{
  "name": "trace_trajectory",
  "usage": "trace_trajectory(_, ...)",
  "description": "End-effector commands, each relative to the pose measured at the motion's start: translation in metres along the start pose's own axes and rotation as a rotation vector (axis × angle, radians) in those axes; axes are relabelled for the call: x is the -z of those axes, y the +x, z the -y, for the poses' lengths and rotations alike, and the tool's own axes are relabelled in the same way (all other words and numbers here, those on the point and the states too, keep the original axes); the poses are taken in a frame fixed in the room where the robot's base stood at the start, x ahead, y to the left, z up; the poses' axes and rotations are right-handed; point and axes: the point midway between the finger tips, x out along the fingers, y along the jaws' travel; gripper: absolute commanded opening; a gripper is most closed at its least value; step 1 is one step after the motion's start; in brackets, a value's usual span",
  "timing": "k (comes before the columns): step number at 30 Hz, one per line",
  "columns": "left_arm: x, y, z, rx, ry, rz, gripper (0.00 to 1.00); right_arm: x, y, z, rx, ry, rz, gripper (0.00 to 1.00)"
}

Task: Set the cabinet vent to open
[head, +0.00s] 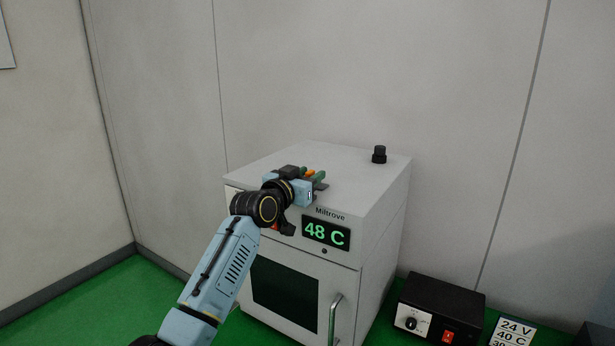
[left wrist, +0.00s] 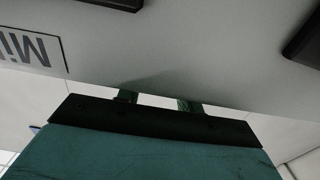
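The light grey Miltrove cabinet (head: 377,214) stands against the wall, its display (head: 326,233) reading 48 C. A black knob-like fitting (head: 379,154) rises from its top at the back right. My left gripper (head: 312,173) is at the cabinet's upper front edge, left of and in front of that fitting. Its two green fingers stand apart, and in the left wrist view the gap between them (left wrist: 157,101) looks empty. A small orange piece shows by the fingers in the head view; I cannot tell what it belongs to. My arm hides part of the cabinet front. No vent marking is readable.
The cabinet door has a dark window (head: 284,288) and a vertical handle (head: 335,318). The cabinet's top right is clear around the fitting.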

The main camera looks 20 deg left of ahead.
Motion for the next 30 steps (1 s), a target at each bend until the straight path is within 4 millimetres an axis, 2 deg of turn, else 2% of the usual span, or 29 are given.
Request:
trace_trajectory(8,0.0,-0.015,0.001,0.001,0.002,-0.002,0.36,0.001,0.002,0.003,0.004,0.002,-0.001,0.36)
trace_trajectory(24,-0.002,-0.102,0.0,0.001,0.002,-0.001,0.36,0.001,0.017,0.003,0.003,0.002,-0.003,0.36)
trace_trajectory(30,-0.001,-0.125,0.0,-0.001,0.002,0.0,0.36,0.001,0.02,0.003,0.003,0.001,-0.003,0.36)
